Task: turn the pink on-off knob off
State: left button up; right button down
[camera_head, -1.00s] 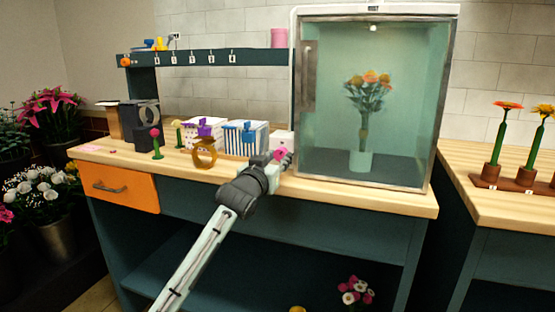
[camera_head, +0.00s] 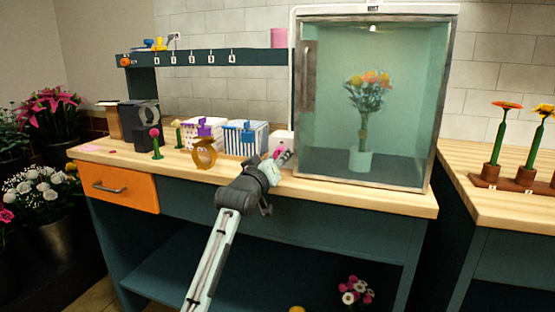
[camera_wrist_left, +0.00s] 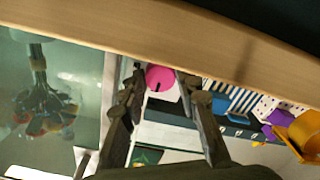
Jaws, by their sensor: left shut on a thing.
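My right gripper is not in view.
A glass cabinet (camera_head: 432,110) with a flower vase stands right of the knob. A blue-striped box (camera_head: 243,139), a purple-ribboned box (camera_head: 204,133) and a brass ring stand (camera_head: 204,154) are to the left. The counter's front edge (camera_head: 350,196) lies close below.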

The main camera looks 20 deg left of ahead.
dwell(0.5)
pick_arm(q)
jog(key=o, duration=0.9)
jog(key=s, duration=1.2)
jog(key=shift+a, duration=0.2)
jog(key=s+a+f+m+g+y, duration=0.15)
jog(key=s+f+g, duration=0.3)
jog(key=f, duration=1.45)
jog(key=s+f+m+g+h, duration=0.15)
jog(key=s+f+g, duration=0.35)
jog(key=f, duration=1.5)
jog(key=s+a+f+m+g, duration=0.1)
jog(key=s+f+g, duration=0.1)
jog(key=s+f, duration=0.5)
jog(key=s+a+f+m+g+y, duration=0.1)
jog(key=s+f+g, duration=0.1)
jog(key=s+f, duration=0.6)
jog(key=s+a+f+m+g, duration=0.1)
jog(key=s+f+m+g, duration=0.1)
jog(key=s+f, duration=0.5)
jog(key=shift+s+a+f+y, duration=0.1)
jog(key=shift+s+f+y, duration=0.1)
jog(key=shift+s, duration=1.45)
jog(key=shift+s+a+f+y, duration=0.1)
jog(key=shift+s+y, duration=0.1)
jog(key=shift+s, duration=1.45)
